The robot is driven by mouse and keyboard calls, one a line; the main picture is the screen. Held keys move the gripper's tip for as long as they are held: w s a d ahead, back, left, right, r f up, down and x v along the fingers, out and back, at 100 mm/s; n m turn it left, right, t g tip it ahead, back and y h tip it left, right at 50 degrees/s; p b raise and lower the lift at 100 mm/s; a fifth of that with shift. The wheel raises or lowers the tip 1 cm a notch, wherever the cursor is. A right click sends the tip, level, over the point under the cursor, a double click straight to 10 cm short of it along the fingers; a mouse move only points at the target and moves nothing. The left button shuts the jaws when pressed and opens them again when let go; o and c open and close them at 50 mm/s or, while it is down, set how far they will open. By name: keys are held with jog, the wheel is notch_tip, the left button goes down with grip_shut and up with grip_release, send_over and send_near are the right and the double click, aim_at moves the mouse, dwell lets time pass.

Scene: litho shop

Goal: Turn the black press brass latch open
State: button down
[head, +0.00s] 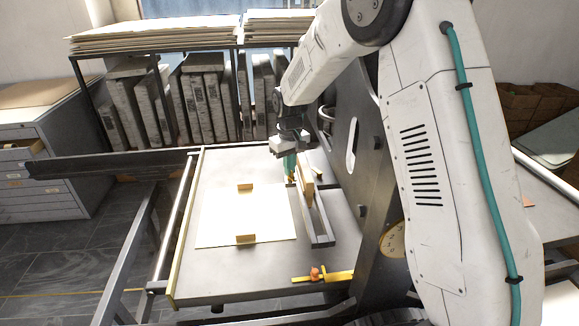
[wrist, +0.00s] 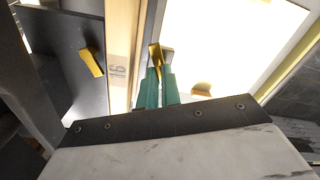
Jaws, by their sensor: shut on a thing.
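My gripper (head: 290,165) reaches down over the black press bed (head: 220,272), beside an upright wooden bar. In the wrist view its teal fingers (wrist: 157,78) are closed around a narrow upright brass piece, which looks like the brass latch (wrist: 156,57). Only the part of the latch above the fingertips shows clearly. In the head view a bit of brass shows under the fingers; the arm and fingers hide most of it. From these views I cannot tell how far the latch is turned.
A white sheet (head: 225,215) with two brass tabs (head: 246,238) lies left of the gripper. The wooden bar (wrist: 121,50) stands close on the right in the head view. A yellow strip with an orange knob (head: 316,274) lies in front. The press's tall black side (head: 352,185) is at right.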

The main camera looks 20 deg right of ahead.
jog(key=m, duration=0.4)
jog(key=shift+m, duration=0.4)
jog(key=shift+w, duration=0.1)
dwell(0.3)
jog(key=c, duration=1.6)
grip_release()
jog(key=shift+r, duration=0.1)
notch_tip(320, 180, up, 8)
jog(key=shift+f, duration=0.15)
